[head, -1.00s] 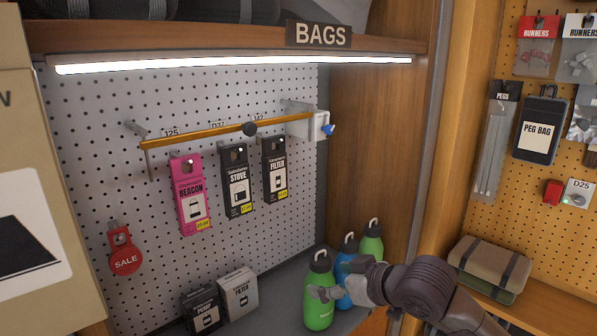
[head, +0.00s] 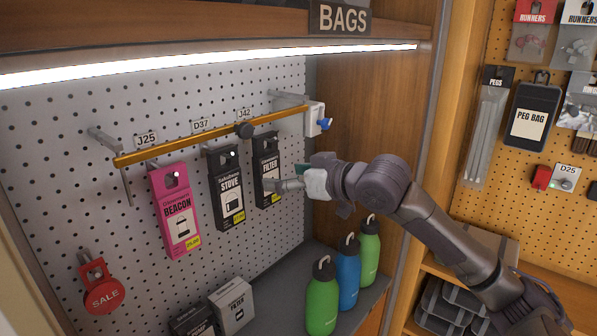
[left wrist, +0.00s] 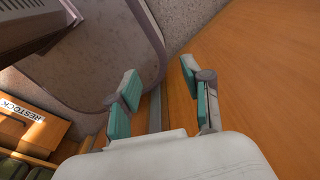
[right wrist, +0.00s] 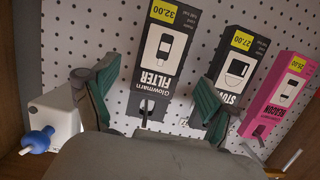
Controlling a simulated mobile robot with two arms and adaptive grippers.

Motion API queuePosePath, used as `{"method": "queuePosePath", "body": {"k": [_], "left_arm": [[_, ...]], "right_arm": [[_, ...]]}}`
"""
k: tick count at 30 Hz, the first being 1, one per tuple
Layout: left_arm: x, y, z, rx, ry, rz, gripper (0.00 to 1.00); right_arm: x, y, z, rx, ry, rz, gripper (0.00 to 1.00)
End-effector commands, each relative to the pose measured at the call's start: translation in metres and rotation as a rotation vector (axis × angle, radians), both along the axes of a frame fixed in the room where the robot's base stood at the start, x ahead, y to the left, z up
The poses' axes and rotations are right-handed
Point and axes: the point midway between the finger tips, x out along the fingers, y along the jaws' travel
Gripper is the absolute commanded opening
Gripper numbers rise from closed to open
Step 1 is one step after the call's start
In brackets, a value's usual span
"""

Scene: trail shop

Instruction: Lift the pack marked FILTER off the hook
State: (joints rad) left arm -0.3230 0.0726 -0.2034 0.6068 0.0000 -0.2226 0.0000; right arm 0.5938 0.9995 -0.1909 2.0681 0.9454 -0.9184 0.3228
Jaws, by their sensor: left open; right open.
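The black pack marked FILTER (head: 266,168) hangs on the right hook of the pegboard, under the tag J42, in the head view. In the right wrist view the FILTER pack (right wrist: 163,58) appears upside down, beyond and between the spread fingers. My right gripper (head: 287,184) is open, just right of the pack's lower front; I cannot tell whether it touches. My left gripper (left wrist: 160,84) is open and empty in the left wrist view, over a wooden surface.
The black STOVE pack (head: 227,190) and pink BEACON pack (head: 176,210) hang to the left. A white block with a blue knob (head: 315,120) sits at the bar's right end. Below stand bottles (head: 322,300) and a boxed FILTER (head: 232,305). A red SALE tag (head: 103,293) hangs lower left.

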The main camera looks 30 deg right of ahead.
Motion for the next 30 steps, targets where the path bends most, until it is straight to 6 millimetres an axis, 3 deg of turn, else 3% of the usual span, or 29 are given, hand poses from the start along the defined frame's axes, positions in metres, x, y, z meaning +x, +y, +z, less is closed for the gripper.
{"method": "queuePosePath", "body": {"k": [8, 18, 30], "left_arm": [[0.042, 0.001, 0.023, -0.002, -0.063, -0.001, 0.49], [0.025, 0.005, 0.032, 0.005, -0.037, 0.002, 0.49], [0.023, 0.007, 0.032, 0.007, -0.033, 0.002, 0.49]], "right_arm": [[0.031, 0.012, -0.005, 0.000, 0.000, 0.001, 0.85], [0.053, 0.019, -0.013, -0.001, -0.002, 0.000, 0.85], [0.056, 0.020, -0.015, -0.002, -0.002, 0.001, 0.85]]}}
